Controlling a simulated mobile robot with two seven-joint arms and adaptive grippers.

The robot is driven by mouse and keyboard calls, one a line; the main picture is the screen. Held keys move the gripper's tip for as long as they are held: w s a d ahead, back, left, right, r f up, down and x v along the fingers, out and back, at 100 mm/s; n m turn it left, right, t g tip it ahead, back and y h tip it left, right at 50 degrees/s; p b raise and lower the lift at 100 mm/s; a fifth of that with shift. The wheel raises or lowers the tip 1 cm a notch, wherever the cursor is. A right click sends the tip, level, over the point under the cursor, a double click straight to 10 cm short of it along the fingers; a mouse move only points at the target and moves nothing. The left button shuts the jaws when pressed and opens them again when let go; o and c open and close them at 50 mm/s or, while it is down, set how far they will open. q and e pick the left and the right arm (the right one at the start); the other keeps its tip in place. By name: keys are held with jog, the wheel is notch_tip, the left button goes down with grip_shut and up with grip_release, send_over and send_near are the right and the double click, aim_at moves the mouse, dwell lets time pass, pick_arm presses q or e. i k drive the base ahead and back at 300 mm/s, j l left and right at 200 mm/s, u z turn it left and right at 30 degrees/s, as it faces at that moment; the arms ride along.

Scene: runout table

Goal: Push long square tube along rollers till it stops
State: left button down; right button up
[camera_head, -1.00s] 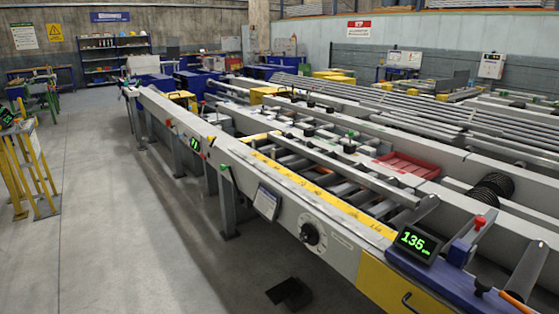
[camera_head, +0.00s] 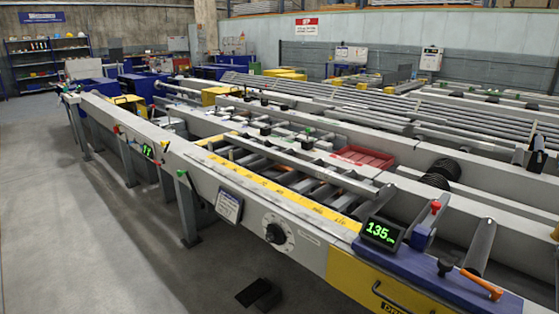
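A long grey square tube (camera_head: 312,163) lies lengthwise on the rollers (camera_head: 286,172) of the runout table (camera_head: 270,222). Its near end is close to the near right part of the roller bed. Its far end is small among the fittings farther back, and I cannot tell whether it touches a stop. A yellow scale strip (camera_head: 275,188) runs along the near side of the rollers. Neither of my grippers is in view.
A green-lit display (camera_head: 380,232) reading 135 stands on a blue plate (camera_head: 440,268) with a red-knobbed part and an orange-handled lever (camera_head: 482,284). A red tray (camera_head: 362,157) sits behind the tube. Many pipes (camera_head: 360,105) lie beyond. The floor (camera_head: 80,230) at left is clear.

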aim_at(366, 191)
jog(key=i+j, duration=0.75)
jog(key=k+j+u, duration=0.05)
jog(key=j, duration=0.1)
